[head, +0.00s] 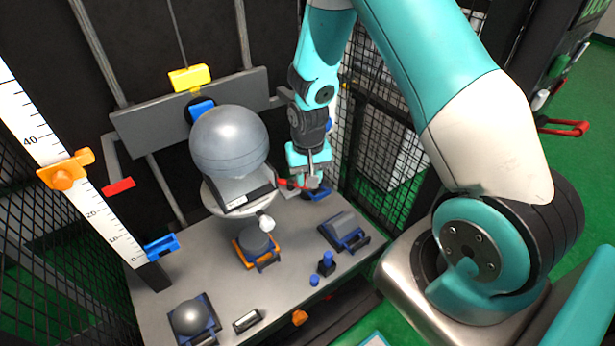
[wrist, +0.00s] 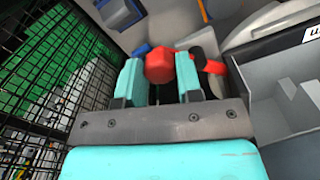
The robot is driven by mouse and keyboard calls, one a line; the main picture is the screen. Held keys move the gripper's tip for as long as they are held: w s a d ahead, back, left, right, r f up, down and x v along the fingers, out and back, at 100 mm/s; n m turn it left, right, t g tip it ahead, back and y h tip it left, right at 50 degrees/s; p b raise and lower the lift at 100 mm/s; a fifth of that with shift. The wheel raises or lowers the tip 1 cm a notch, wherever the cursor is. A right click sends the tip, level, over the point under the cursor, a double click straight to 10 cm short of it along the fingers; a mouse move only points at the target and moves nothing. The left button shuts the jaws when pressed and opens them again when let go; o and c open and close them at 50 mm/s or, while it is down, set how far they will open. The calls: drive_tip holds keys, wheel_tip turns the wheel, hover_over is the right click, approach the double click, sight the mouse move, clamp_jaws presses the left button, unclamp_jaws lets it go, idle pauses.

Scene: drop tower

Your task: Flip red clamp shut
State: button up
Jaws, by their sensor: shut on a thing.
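The red clamp (head: 291,184) is beside the right end of the grey cradle under the big grey ball. In the wrist view, a red knob of the clamp (wrist: 159,65) sits between the two teal fingers, with more red and dark grey parts just to its right. My gripper (head: 313,178) points down at the clamp and is shut on its red knob; the gripper also shows in the wrist view (wrist: 161,80). My fingers hide part of the clamp in the head view, and I cannot tell its exact angle.
The grey ball (head: 229,142) rests in the cradle left of my gripper. A black mesh fence (head: 385,125) stands close on the right. Blocks, a smaller ball (head: 188,318) and blue pegs (head: 326,262) are on the grey table (head: 215,270). An upright ruler (head: 60,160) stands at left.

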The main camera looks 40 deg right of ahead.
drive_tip(key=o, duration=0.9)
drive_tip(key=shift+o, duration=0.2)
wheel_tip(320, 180, up, 18)
drive_tip(key=b, duration=0.1)
drive_tip(key=shift+f, duration=0.25)
drive_tip(key=s+a+r+n+y, duration=0.2)
drive_tip(key=s+a+r+n, duration=0.2)
drive_tip(key=s+a, duration=0.5)
drive_tip(key=s+a+r+n+y, duration=0.2)
drive_tip(key=s+a+r+n, duration=0.3)
drive_tip(key=s, duration=0.7)
drive_tip(key=a+n, duration=0.2)
drive_tip(key=a, duration=0.1)
drive_tip(key=shift+a, duration=0.35)
